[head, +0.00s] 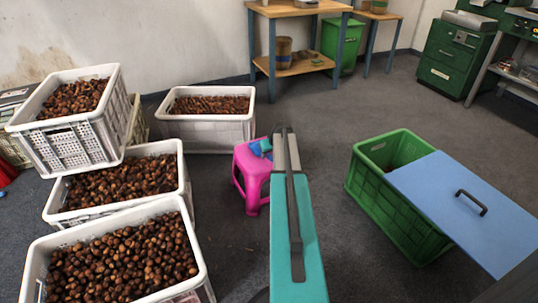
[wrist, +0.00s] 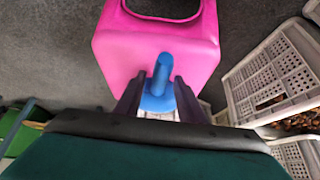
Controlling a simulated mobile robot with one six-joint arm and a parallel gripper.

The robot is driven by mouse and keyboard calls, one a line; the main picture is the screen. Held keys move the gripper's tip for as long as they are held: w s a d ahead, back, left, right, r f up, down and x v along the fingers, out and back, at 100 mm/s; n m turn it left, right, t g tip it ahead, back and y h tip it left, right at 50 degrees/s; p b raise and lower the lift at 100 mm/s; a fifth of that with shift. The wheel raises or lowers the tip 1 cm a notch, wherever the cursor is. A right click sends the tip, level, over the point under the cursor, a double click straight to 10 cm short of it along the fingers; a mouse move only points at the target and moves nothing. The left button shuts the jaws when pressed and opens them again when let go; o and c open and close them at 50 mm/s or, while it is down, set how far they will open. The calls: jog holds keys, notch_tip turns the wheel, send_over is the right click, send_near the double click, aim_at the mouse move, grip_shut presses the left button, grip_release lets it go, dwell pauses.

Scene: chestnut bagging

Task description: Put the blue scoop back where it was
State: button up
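The blue scoop (head: 265,145) shows at the top of the pink stool (head: 252,178) in the head view, partly hidden beside my arm. In the wrist view the scoop (wrist: 160,80) is upright in front of the pink stool seat (wrist: 115,45), its handle toward the camera. My gripper (wrist: 161,78) has its two dark fingers apart, one on each side of the scoop. Whether the fingers press on it is not clear. I cannot tell whether the scoop rests on the seat or hangs just above it.
White crates of chestnuts (head: 205,258) stand along the left. A green crate (head: 400,215) with a blue lid (head: 455,205) partly over it stands at the right. A wooden bench (head: 300,10) is at the back wall.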

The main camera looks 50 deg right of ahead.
jog(key=shift+r, duration=0.1)
jog(key=p+v, duration=0.3)
jog(key=v, duration=0.9)
jog(key=shift+a, duration=0.1)
dwell(0.6)
